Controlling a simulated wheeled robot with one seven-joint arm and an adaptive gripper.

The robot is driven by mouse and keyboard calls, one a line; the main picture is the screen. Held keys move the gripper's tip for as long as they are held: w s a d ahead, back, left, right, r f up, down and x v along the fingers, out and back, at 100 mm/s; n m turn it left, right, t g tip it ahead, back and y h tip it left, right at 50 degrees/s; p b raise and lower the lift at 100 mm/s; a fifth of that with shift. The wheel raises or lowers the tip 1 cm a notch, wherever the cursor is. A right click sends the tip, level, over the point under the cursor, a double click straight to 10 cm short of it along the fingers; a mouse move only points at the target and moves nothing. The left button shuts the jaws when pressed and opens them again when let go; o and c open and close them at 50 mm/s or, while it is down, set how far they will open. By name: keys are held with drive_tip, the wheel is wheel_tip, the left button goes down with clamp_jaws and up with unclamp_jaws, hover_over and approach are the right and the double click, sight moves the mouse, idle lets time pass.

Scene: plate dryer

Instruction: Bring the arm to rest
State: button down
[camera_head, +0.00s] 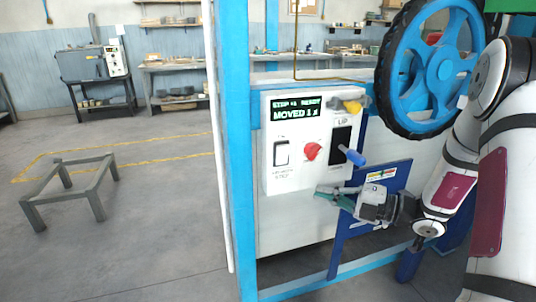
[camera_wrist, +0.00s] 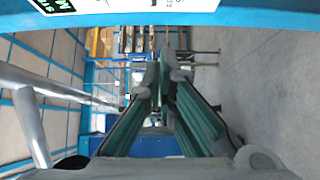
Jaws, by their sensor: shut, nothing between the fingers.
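My gripper (camera_head: 338,194) is shut and empty. Its green fingers point left, just below the lower right part of the white control panel (camera_head: 268,150).
A blue post (camera_head: 236,150) stands left of the panel. A large blue wheel with a black rim (camera_head: 445,70) is above my arm. A low grey frame (camera_head: 72,185) stands on open floor at the left. Workbenches (camera_head: 178,68) line the back wall.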

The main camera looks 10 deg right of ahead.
drive_tip(key=s+a+r+n+g+h, duration=0.1)
drive_tip(key=s+a+r+n+g, duration=0.4)
drive_tip(key=s+a+n, duration=0.5)
drive_tip(key=s+a+r+n+g+h, duration=0.1)
drive_tip(key=s+a+r+n+g, duration=0.2)
drive_tip(key=s+a+n+g, duration=0.65)
drive_tip(key=s+d+n+t+h, duration=0.2)
drive_tip(key=s+d+n+h, duration=0.5)
drive_tip(key=n, duration=0.5)
drive_tip(key=s+d+n+t+h, duration=0.3)
drive_tip(key=s+d+n+h, duration=0.2)
drive_tip(key=s+n, duration=0.55)
wheel_tip(320, 180, up, 17)
drive_tip(key=w+n+t+p, duration=0.1)
drive_tip(key=t+p, duration=0.1)
drive_tip(key=p, duration=1.3)
drive_tip(key=shift+w+n, duration=0.2)
drive_tip(key=shift+n, duration=0.2)
